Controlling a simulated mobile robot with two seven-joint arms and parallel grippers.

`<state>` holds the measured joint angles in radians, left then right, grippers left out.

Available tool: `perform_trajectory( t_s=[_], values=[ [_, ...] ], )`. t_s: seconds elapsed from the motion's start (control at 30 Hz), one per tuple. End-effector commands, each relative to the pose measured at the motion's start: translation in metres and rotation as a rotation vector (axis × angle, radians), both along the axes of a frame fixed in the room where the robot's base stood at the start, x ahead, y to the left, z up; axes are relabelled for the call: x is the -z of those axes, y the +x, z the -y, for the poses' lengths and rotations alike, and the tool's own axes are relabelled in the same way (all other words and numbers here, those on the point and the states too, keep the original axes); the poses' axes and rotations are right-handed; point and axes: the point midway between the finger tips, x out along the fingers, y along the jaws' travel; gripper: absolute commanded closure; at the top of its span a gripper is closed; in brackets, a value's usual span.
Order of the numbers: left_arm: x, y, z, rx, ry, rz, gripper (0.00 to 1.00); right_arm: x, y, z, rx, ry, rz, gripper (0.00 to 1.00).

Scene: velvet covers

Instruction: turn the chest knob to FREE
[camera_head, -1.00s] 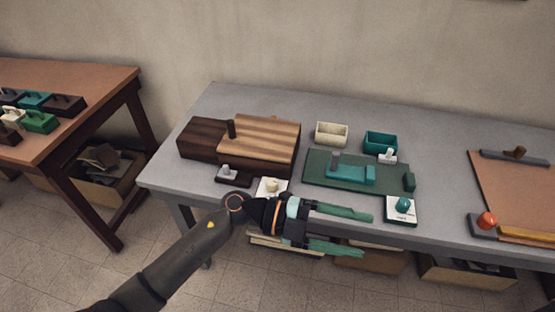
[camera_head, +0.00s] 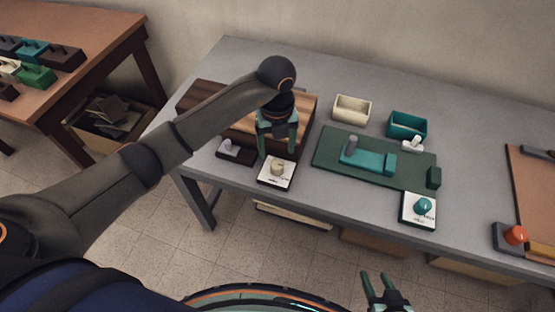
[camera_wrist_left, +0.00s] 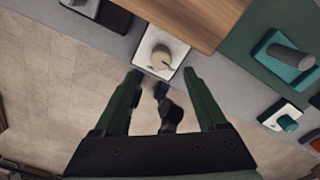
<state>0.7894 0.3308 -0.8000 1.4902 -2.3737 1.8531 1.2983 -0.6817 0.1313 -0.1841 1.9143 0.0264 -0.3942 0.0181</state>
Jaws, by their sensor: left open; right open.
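A cream knob (camera_head: 278,167) stands on a white labelled plate (camera_head: 267,180) at the table's front edge, in front of the wooden chest (camera_head: 244,139). The label is too small to read. My left gripper (camera_head: 277,154) is open and points down just over the cream knob. In the left wrist view the cream knob (camera_wrist_left: 160,57) lies just beyond my open fingertips (camera_wrist_left: 162,76), about midway between them; nothing is held. My right gripper (camera_head: 374,275) is open and empty at the bottom, in front of the table. My left forearm hides part of the chest.
A dark block with a grey knob (camera_head: 233,150) sits left of the plate. To the right are a green board (camera_head: 330,158) with a teal slider and a teal knob (camera_head: 423,206) on a white plate. Cream (camera_head: 352,109) and teal (camera_head: 407,125) bins stand behind.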

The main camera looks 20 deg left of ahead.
Motion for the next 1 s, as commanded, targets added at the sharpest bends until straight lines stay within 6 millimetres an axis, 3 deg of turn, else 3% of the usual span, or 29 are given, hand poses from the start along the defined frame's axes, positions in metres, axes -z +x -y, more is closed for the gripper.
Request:
perform_trajectory(
  t_s=[0.1, 0.3, 0.5, 0.77, 1.0],
  values=[
    [0.026, -0.001, 0.000, -0.001, 0.000, -0.005, 0.26, -0.001, 0.000, 0.000, 0.000, 0.000, 0.000, 0.50],
    [0.056, -0.001, 0.001, 0.000, -0.002, -0.002, 0.26, -0.001, 0.000, 0.000, 0.000, 0.000, 0.000, 0.50],
    [0.068, 0.000, 0.000, 0.002, -0.002, 0.001, 0.26, -0.001, 0.000, 0.000, 0.000, 0.000, 0.000, 0.50],
    [0.069, 0.000, 0.000, 0.002, -0.002, 0.001, 0.26, -0.001, 0.000, 0.000, 0.000, 0.000, 0.001, 0.50],
    [0.068, 0.000, 0.000, 0.002, -0.002, 0.001, 0.53, -0.002, 0.001, 0.000, 0.000, 0.000, 0.002, 0.50]
  ],
)
